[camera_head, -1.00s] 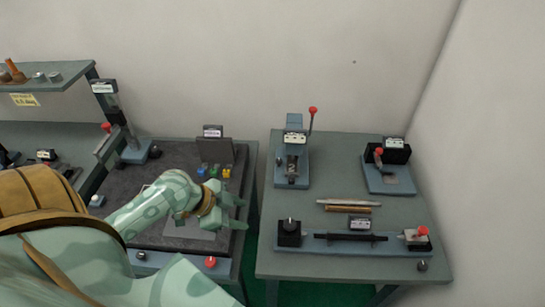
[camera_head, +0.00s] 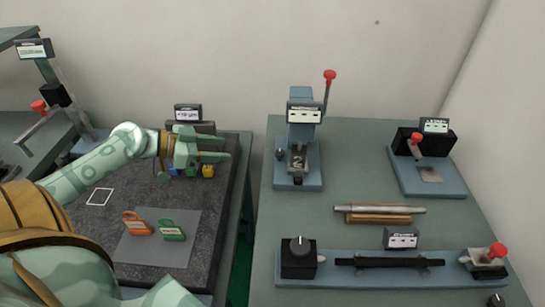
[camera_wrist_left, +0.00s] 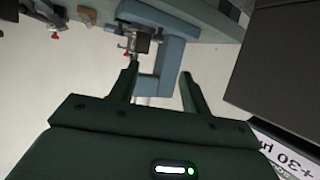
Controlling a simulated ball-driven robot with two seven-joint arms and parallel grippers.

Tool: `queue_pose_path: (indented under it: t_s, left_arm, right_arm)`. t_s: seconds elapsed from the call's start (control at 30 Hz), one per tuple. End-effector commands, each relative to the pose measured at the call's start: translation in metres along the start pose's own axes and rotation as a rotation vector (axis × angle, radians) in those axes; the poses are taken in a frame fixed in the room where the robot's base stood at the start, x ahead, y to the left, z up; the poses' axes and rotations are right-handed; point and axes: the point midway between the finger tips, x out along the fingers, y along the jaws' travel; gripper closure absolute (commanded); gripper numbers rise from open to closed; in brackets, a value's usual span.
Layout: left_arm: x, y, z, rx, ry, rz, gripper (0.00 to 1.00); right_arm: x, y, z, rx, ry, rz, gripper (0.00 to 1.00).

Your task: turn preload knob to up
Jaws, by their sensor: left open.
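A round black knob (camera_head: 299,245) with a pale pointer mark sits on a black block (camera_head: 298,265) at the left end of a blue-grey fixture bar (camera_head: 345,277) on the right table. It looks like the preload knob; its label is not readable. My left gripper (camera_head: 230,151) is open and empty over the left table, above and left of the knob and well apart from it. In the left wrist view its two fingers (camera_wrist_left: 160,72) stand apart with nothing between them. My right gripper is not in view.
A lever press (camera_head: 300,160) stands at the back of the right table (camera_head: 350,145). Orange (camera_head: 137,224) and green (camera_head: 172,230) clips lie on the left table. A gap separates the tables.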

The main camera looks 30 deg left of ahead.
Motion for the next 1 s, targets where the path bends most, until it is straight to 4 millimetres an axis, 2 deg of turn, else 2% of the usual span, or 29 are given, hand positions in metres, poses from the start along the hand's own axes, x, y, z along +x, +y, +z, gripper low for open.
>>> queue_pose_path:
  t_s: [0.17, 0.4, 0.6, 0.8, 1.0]
  left_arm:
    - [0.03, 0.0, -0.001, 0.004, 0.002, 0.002, 0.53]
    - [0.09, -0.001, -0.002, 0.001, 0.005, -0.002, 0.53]
    - [0.132, 0.0, -0.003, 0.0, 0.004, -0.001, 0.53]
    - [0.153, 0.0, -0.002, 0.0, 0.001, -0.001, 0.53]
    - [0.157, 0.0, -0.002, 0.001, 0.0, -0.001, 0.53]
  right_arm:
    - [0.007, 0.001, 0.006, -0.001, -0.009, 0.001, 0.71]
    - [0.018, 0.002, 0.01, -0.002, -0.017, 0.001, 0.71]
    - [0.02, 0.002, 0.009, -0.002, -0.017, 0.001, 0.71]
    - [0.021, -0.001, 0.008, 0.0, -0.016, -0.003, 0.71]
    - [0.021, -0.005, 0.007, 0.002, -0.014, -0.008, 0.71]
